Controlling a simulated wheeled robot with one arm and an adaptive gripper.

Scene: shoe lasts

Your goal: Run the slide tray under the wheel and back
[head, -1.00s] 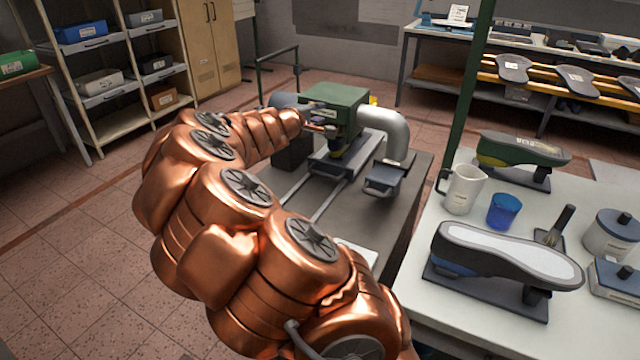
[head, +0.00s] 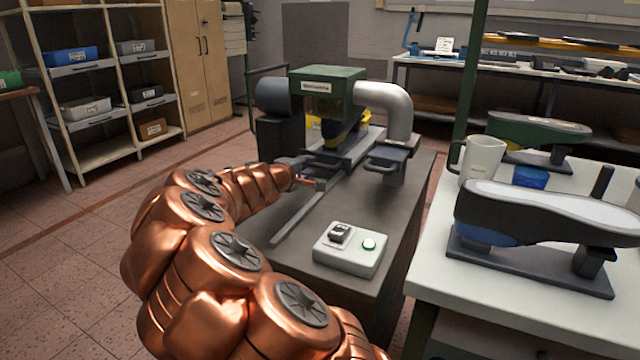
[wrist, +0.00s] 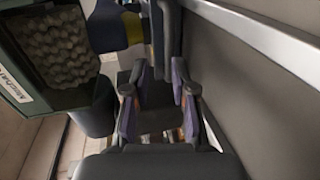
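The slide tray (head: 338,160) is a grey carriage on two rails, low at the front of the green-headed machine (head: 328,88). A dark blue and yellow shape (head: 346,130) is above it, under the machine's head; it also shows in the wrist view (wrist: 132,26). A rough, bumpy tan surface (wrist: 62,50) shows inside the green hood in the wrist view; I cannot tell if it is the wheel. My gripper (head: 308,180) is at the tray's near end. In the wrist view my gripper's fingers (wrist: 158,88) stand apart with dark grey between them; contact is unclear.
A white control box (head: 350,248) with a black switch and green button sits on the front of the machine's bench (head: 385,215). A silver duct (head: 395,105) curves down at the right. The white table (head: 440,265) at right holds a jug (head: 482,160) and shoe forms (head: 550,215).

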